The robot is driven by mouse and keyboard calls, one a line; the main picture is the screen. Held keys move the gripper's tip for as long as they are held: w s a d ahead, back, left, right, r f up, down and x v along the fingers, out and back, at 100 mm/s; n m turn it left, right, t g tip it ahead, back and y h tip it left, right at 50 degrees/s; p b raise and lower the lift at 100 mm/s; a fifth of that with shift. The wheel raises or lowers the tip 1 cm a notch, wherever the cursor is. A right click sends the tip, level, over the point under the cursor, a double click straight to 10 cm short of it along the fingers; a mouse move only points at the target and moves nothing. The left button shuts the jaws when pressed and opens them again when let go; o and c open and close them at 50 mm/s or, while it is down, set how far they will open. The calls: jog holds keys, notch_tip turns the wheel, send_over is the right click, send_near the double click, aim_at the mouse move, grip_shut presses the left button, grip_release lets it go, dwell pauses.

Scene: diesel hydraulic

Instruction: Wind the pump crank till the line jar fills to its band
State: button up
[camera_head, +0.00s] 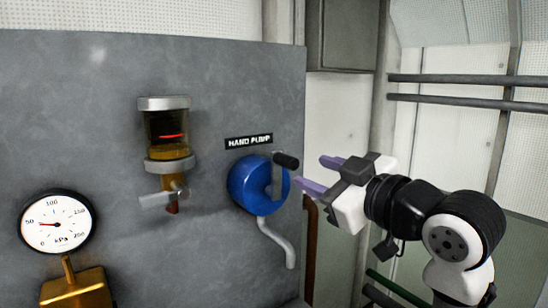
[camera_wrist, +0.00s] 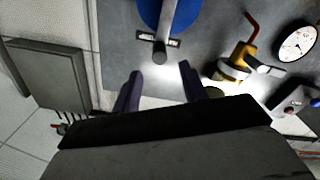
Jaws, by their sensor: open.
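The line jar (camera_head: 158,126) is a clear cylinder with metal collars on the grey panel, left of the pump. Amber fluid (camera_head: 168,152) stands in its lower part, below the red band (camera_head: 173,136). The blue hand pump (camera_head: 247,185) has a grey crank arm and a black crank handle (camera_head: 286,160) sticking out at its upper right. My gripper (camera_head: 311,171) is open just right of the handle, fingers toward it. In the wrist view, the handle (camera_wrist: 159,54) lies ahead of and roughly between the open fingertips (camera_wrist: 160,71), apart from both.
A dial gauge (camera_head: 56,222) in kPa stands at the panel's lower left above a brass block (camera_head: 76,290). A grey pipe (camera_head: 280,243) curves below the pump. A grey cabinet (camera_head: 342,36) and rails (camera_head: 470,87) are to the right. The space before the panel looks clear.

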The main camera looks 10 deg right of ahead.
aim_at(281, 166)
jog(key=p+x, duration=0.2)
jog(key=x, duration=0.8)
jog(key=shift+w+a+p, duration=0.15)
jog(key=shift+w+p, duration=0.2)
jog(key=shift+p, duration=0.05)
grip_shut()
